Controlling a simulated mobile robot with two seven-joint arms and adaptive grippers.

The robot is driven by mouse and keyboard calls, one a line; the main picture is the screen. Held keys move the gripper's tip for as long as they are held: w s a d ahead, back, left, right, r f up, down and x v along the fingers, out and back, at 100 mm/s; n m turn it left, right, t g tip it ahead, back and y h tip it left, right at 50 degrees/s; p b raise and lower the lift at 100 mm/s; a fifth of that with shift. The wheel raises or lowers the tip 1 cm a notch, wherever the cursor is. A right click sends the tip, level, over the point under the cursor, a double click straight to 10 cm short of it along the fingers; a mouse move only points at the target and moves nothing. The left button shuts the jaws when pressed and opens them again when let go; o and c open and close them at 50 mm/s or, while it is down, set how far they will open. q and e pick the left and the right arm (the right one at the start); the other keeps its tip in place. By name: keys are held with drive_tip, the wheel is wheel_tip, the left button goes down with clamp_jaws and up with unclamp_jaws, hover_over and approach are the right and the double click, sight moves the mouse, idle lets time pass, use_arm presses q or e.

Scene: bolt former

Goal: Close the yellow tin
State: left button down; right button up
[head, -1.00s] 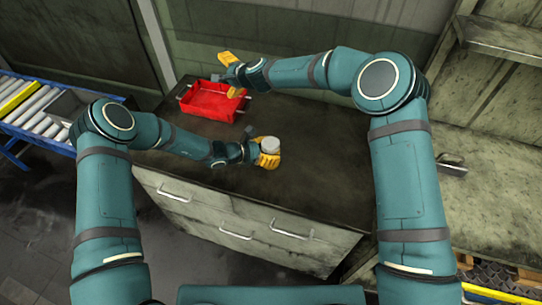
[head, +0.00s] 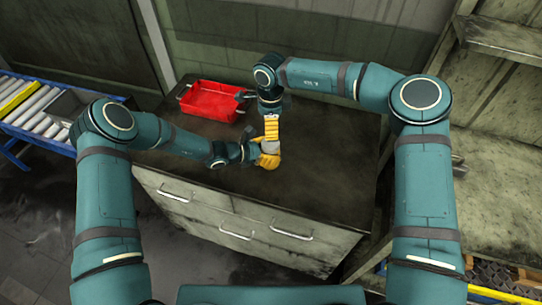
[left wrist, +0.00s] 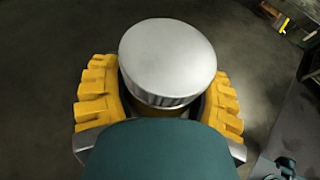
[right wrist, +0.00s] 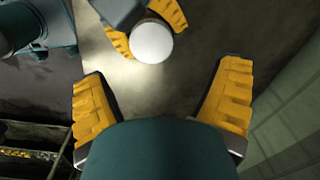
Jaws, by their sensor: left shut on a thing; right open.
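The tin has a round silver lid (left wrist: 167,58) on top, with a sliver of yellow body (left wrist: 155,111) below it in the left wrist view. I cannot tell whether the lid is fully seated. My left gripper (head: 266,158) is shut around the tin, one finger on each side, upright on the cabinet top. The lid also shows in the right wrist view (right wrist: 151,42), between the left fingers. My right gripper (head: 271,132) is open and empty, pointing down close above the tin. In the head view it hides part of the lid.
A red tray (head: 212,101) stands at the back left of the dark cabinet top (head: 325,150). The top's right side is clear. A roller conveyor (head: 35,105) stands at the left, and shelving (head: 500,130) at the right.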

sight(271, 143)
drive_tip(key=shift+s+g, duration=0.3)
drive_tip(key=shift+s, duration=0.15)
drive_tip(key=shift+f, duration=3.95)
drive_tip(key=c, duration=1.3)
drive_tip(key=o, duration=1.3)
drive_tip(key=shift+c, duration=0.2)
drive_tip(key=shift+r, duration=2.25)
